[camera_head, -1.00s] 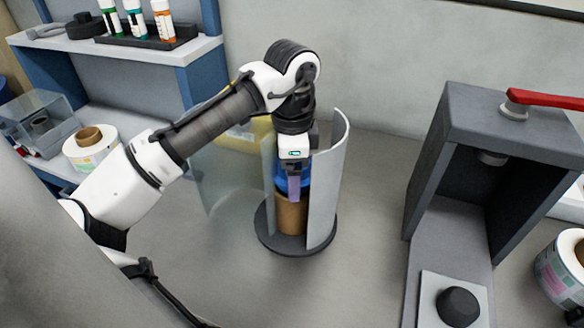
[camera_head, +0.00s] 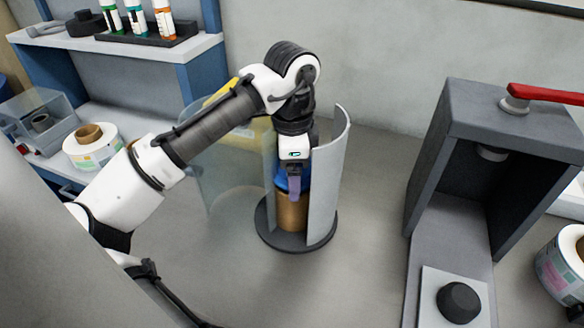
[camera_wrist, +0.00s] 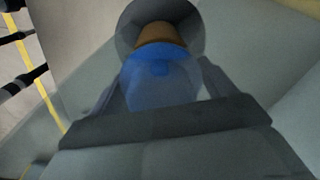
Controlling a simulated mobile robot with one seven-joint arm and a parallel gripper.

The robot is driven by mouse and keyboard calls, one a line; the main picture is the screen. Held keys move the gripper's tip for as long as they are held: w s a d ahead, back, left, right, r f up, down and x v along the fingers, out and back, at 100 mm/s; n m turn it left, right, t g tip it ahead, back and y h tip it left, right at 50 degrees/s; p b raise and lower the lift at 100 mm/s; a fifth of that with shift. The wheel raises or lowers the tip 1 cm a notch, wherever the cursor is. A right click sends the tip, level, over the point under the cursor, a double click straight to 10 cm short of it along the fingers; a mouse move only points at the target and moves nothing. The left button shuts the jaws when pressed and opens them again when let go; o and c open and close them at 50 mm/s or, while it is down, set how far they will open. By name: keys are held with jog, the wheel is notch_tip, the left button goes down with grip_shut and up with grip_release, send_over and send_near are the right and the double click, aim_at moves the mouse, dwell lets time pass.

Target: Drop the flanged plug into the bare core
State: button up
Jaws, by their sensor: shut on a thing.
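The blue flanged plug (camera_head: 280,181) is in my gripper (camera_head: 294,188), partly hidden by the fingers. My gripper is shut on it, and it sits right over the top of the brown bare core (camera_head: 291,214). The core stands upright on a dark round base (camera_head: 285,242) between curved guards. In the wrist view the blue plug (camera_wrist: 160,82) lies between my fingers and covers part of the core (camera_wrist: 158,34). I cannot tell whether the plug's lower end is inside the core's mouth.
A pale curved guard (camera_head: 327,185) stands close on the right of my gripper, and a clear curved panel (camera_head: 226,172) on the left. A grey press (camera_head: 512,135) with a red lever (camera_head: 548,94) stands to the right. A labelled reel (camera_head: 92,154) sits on the left shelf.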

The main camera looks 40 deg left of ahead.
jog(key=o, duration=0.7)
jog(key=shift+s+d+f, duration=0.15)
jog(key=shift+f, duration=0.4)
jog(key=shift+o, duration=0.2)
jog(key=r+p, duration=0.2)
jog(key=shift+w+r+p, duration=0.25)
jog(key=shift+r+p, duration=0.05)
notch_tip(320, 180, up, 9)
jog(key=p, duration=0.7)
jog(key=shift+s+f+p, duration=0.15)
jog(key=shift+p, duration=0.15)
